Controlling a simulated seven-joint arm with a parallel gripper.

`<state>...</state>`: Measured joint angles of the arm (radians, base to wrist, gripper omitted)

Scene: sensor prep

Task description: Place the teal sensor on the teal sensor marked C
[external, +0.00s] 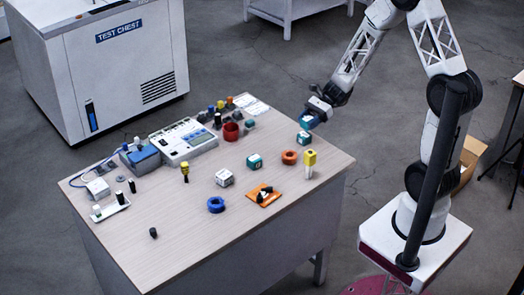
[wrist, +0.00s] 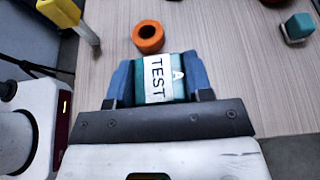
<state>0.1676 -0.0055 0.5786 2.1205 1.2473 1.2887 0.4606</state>
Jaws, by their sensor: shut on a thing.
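My gripper (external: 308,127) is shut on a teal sensor (external: 304,138) near the table's right back edge. In the wrist view, the held teal sensor (wrist: 177,78) sits between the blue fingers, its white label reading TEST with an A beside it. I cannot tell whether it touches the table. Another teal sensor (external: 254,160) with a white label stands on the table, left of the orange ring (external: 289,157). Its marking is too small to read, and I do not make it out in the wrist view.
The orange ring (wrist: 148,37) lies just beyond my fingers. A small teal block (external: 250,124) and a red cup (external: 231,132) are farther left. The front table area is mostly clear.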

